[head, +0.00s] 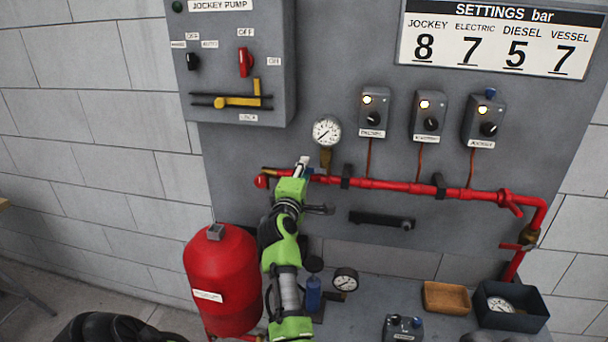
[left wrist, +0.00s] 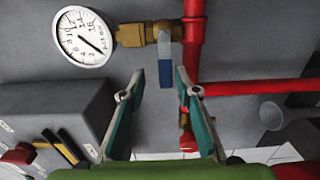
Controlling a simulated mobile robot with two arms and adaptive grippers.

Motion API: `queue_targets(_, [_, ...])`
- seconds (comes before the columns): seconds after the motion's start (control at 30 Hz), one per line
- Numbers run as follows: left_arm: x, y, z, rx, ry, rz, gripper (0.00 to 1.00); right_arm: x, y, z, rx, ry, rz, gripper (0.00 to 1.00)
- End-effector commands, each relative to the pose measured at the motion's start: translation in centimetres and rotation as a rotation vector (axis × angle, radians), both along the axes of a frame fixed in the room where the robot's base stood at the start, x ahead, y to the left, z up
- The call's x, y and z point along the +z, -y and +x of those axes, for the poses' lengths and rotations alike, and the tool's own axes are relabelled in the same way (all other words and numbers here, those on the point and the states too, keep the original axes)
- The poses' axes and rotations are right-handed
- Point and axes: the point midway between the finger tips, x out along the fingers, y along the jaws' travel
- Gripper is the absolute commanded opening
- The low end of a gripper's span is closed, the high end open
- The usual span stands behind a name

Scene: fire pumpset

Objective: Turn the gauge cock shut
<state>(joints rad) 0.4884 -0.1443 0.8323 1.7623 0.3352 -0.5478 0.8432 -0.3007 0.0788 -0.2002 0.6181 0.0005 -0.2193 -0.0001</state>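The gauge cock is a brass fitting (left wrist: 150,35) between the white dial gauge (left wrist: 83,36) and the red pipe (left wrist: 193,40) in the left wrist view. Its lever, with a blue sleeve (left wrist: 165,72), points down there, at right angles to the gauge stem and alongside the pipe. My left gripper (left wrist: 158,80) is open, its fingertips apart on either side of the lever's blue end; no clear contact shows. In the head view my left gripper (head: 304,170) is at the pipe below the gauge (head: 326,130) and hides most of the lever. My right gripper is in neither view.
The grey jockey pump box (head: 235,65) juts out at upper left. The red pipe (head: 390,185) runs right along the panel, with a capped end (head: 261,182) left of the gripper. A red tank (head: 222,280) stands at lower left. A wooden tray (head: 445,297) sits on the bench.

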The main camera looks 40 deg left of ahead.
Motion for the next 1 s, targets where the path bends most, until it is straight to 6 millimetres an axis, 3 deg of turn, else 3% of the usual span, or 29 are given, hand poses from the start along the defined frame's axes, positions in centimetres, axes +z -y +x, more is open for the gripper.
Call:
queue_targets(0.4, [7.8, 0.0, 0.2, 0.001, 0.009, 0.001, 0.30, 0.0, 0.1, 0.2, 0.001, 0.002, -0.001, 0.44])
queue_targets(0.6, [9.2, 0.0, 0.2, 0.000, 0.004, 0.000, 0.30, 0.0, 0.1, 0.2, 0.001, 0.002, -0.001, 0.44])
queue_targets(0.87, [9.3, 0.0, 0.2, 0.000, 0.001, 0.000, 0.30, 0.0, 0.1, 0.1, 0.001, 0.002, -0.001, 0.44])
queue_targets(1.0, [9.6, 0.2, 0.3, -0.003, -0.008, 0.029, 0.00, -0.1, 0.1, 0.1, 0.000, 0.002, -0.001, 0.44])
